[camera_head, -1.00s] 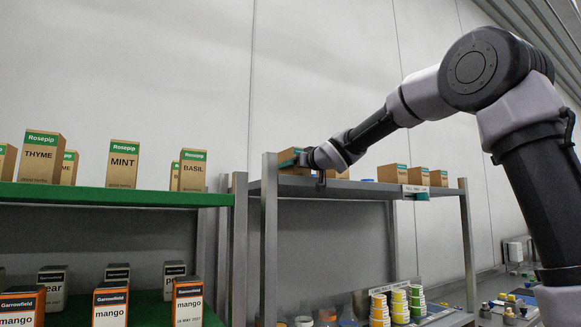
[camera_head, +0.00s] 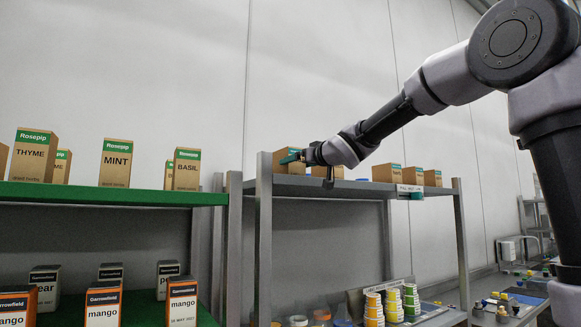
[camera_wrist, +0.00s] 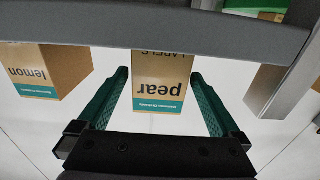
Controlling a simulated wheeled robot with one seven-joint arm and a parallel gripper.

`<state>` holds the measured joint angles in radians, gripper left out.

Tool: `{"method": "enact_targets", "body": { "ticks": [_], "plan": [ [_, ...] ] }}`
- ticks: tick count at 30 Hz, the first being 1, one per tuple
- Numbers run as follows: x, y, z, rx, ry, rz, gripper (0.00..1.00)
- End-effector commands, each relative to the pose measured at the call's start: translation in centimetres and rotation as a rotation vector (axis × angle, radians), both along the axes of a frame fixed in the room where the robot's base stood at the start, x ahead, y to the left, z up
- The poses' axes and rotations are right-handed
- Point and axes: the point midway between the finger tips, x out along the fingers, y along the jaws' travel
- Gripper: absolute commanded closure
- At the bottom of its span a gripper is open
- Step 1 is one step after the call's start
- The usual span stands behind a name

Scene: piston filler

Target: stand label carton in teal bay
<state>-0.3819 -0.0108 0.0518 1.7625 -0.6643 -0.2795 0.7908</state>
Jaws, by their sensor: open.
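A brown label carton (camera_wrist: 160,82) marked "pear" and "LABELS", with a teal band, shows inverted in the wrist view between the fingers of my gripper (camera_wrist: 160,75). The fingers are open, one on each side of it, with a visible gap. In the head view my gripper (camera_head: 303,156) is at the left end of the grey shelf's top, by a brown carton (camera_head: 288,163) it partly covers. A teal tag (camera_head: 416,195) sits beside a white label on that shelf's front edge, farther right. I cannot tell whether it marks the teal bay.
A "lemon" carton (camera_wrist: 45,68) stands left of the pear carton in the wrist view. The grey shelf edge (camera_wrist: 150,28) crosses above. More brown cartons (camera_head: 388,172) stand on the shelf's right part. A green shelf (camera_head: 110,194) with Rosepip cartons is at left.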

Motion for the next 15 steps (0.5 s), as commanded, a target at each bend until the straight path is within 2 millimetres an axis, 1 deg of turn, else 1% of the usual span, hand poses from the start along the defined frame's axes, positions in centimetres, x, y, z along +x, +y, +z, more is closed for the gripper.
{"method": "enact_targets", "body": {
  "ticks": [1,3,7,11,15],
  "plan": [
    [-1.0,-0.7,0.1,0.000,-0.002,-0.001,0.00],
    [-2.2,-1.5,0.1,0.000,-0.002,-0.001,0.00],
    [-3.9,-2.6,0.1,0.000,-0.002,-0.001,0.00],
    [-4.9,-3.3,0.1,0.000,-0.001,0.000,0.00],
    [-5.2,-3.5,0.0,0.000,0.001,0.000,0.00]
  ]
}}
